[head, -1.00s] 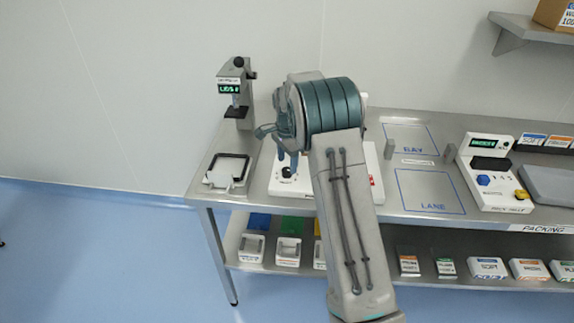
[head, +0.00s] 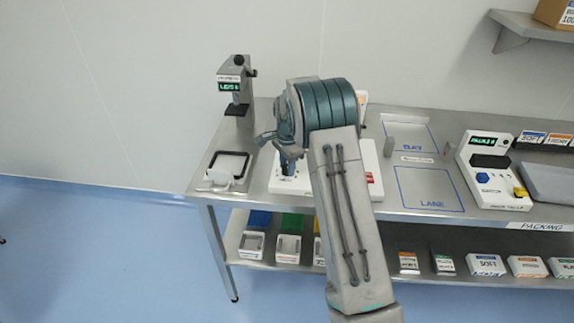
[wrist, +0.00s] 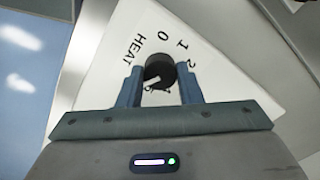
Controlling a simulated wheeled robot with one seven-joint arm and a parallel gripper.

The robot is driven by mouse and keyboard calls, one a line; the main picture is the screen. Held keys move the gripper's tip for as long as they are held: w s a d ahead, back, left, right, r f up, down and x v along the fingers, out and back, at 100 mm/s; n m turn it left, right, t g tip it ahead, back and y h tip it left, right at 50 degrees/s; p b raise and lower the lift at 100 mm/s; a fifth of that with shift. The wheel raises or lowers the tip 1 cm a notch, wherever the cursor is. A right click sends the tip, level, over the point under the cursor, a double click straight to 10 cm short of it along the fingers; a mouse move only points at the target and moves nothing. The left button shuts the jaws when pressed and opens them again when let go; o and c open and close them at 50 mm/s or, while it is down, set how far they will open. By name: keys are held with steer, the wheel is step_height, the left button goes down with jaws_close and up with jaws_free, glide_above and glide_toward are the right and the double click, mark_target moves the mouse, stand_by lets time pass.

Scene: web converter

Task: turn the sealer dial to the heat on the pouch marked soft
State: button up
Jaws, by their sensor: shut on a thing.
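The sealer (head: 367,165) is a white box on the steel table, partly hidden by my arm in the head view. Its black round dial (wrist: 158,68) shows in the wrist view on a white face printed HEAT, 0, 1, 2, with other marks hidden near my fingers. A pale pointer line on the dial runs toward the lower left of that view. My gripper (wrist: 160,80) has one finger on each side of the dial and is shut on it. In the head view my gripper (head: 287,165) is low over the sealer's left end. I cannot make out a pouch marked soft.
A black-rimmed frame (head: 243,178) and a stand with a green display (head: 236,88) are at the left. Outlined LANE (head: 430,190) and upper areas are clear at right. A keyed unit (head: 490,175) stands beyond. A box marked SOFT (head: 487,265) is on the lower shelf.

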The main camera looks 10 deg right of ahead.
steer(key=n+b, duration=0.2)
steer(key=n, duration=0.1)
steer(key=n+b, duration=0.1)
steer(key=n, duration=0.5)
steer(key=shift+n+b, duration=0.3)
steer(key=shift+b, duration=0.1)
steer(key=n, duration=0.3)
steer(key=shift+w+n+b, duration=0.1)
steer(key=shift+n+b, duration=0.2)
steer(key=n, duration=0.5)
steer(key=shift+r, duration=0.1)
steer(key=n, duration=0.5)
steer(key=shift+n, duration=0.3)
